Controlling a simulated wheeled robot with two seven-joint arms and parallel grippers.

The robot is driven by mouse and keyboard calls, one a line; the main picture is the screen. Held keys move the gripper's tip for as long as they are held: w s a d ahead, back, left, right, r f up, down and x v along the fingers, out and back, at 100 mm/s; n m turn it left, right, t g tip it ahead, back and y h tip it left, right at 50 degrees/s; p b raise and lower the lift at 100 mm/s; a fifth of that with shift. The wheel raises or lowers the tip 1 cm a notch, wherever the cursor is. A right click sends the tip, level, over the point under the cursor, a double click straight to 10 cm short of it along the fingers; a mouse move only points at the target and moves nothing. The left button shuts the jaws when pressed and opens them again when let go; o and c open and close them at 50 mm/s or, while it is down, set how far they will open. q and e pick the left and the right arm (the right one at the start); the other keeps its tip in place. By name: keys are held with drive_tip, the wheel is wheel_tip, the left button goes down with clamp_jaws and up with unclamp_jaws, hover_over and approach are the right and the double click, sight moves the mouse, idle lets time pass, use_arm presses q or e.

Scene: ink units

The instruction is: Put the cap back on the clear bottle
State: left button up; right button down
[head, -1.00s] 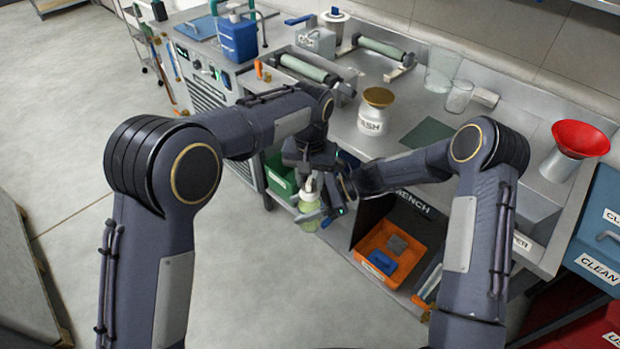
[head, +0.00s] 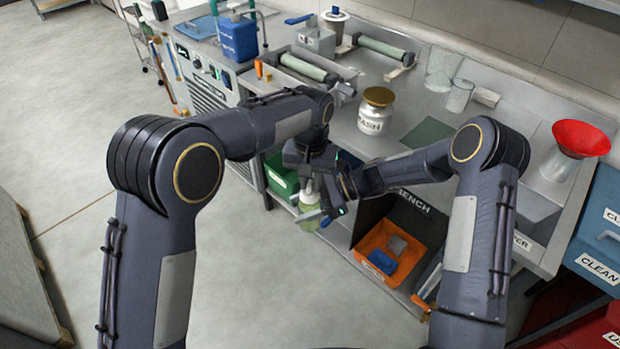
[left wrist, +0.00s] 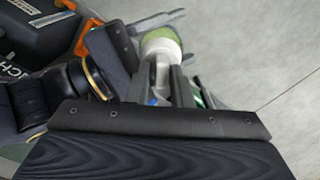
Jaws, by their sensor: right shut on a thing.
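The clear bottle (head: 309,222), with a pale green tint and a whitish top, is held low in front of the bench's left part. My right gripper (head: 320,213) is shut on it from the side. My left gripper (head: 307,181) points down just above the bottle's top. In the left wrist view, the bottle (left wrist: 160,46) shows a white ring and green body just beyond my left fingers (left wrist: 164,82). A pale piece shows between these fingers. I cannot tell whether it is the cap, or whether it touches the bottle.
An orange bin (head: 372,245) stands under the bench to the right, and a green bin (head: 280,177) is behind the grippers. The floor (head: 240,270) at the front left is clear.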

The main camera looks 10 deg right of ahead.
use_arm(q)
drive_tip(key=shift+o, duration=1.4)
use_arm(e)
drive_tip(key=shift+r, duration=0.1)
use_arm(q)
wheel_tip(320, 180, up, 12)
